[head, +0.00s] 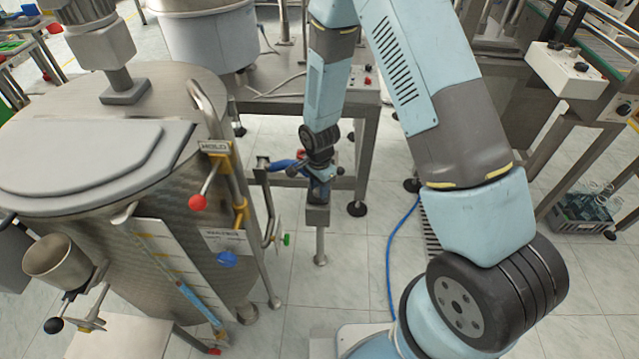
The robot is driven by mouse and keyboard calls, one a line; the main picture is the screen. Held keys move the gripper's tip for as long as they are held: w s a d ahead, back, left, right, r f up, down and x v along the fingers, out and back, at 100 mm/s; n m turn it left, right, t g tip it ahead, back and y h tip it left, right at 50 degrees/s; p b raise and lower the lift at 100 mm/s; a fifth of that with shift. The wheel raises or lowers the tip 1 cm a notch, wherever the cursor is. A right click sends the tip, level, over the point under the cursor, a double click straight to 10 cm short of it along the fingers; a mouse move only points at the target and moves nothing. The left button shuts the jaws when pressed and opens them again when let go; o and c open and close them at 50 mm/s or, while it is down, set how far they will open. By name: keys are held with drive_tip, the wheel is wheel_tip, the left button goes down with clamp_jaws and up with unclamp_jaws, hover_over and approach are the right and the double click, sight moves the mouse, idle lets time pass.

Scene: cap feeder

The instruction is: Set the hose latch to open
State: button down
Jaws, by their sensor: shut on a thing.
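My gripper (318,170) points down at the middle of the view, at the end of my pale blue arm. It is shut on part of a blue fitting, which I take to be the hose latch (286,164). A blue piece of it sticks out to the left of the jaws, with a little red just above. More blue shows below the jaws, just over the grey block on top of a metal post (320,243). The jaws hide most of the latch, so I cannot tell its setting.
A large steel tank (110,220) fills the left, with a HOLD plate (214,146) and a red-knobbed lever (198,202). A steel table (270,108) stands behind the gripper. A blue hose (388,262) lies on the tiled floor. A dark crate (580,220) is at the right.

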drive_tip(key=shift+s+a, duration=0.15)
drive_tip(key=shift+s, duration=0.45)
drive_tip(key=c, duration=0.8)
unclamp_jaws()
wheel_tip(320, 180, up, 14)
drive_tip(key=shift+f, duration=0.15)
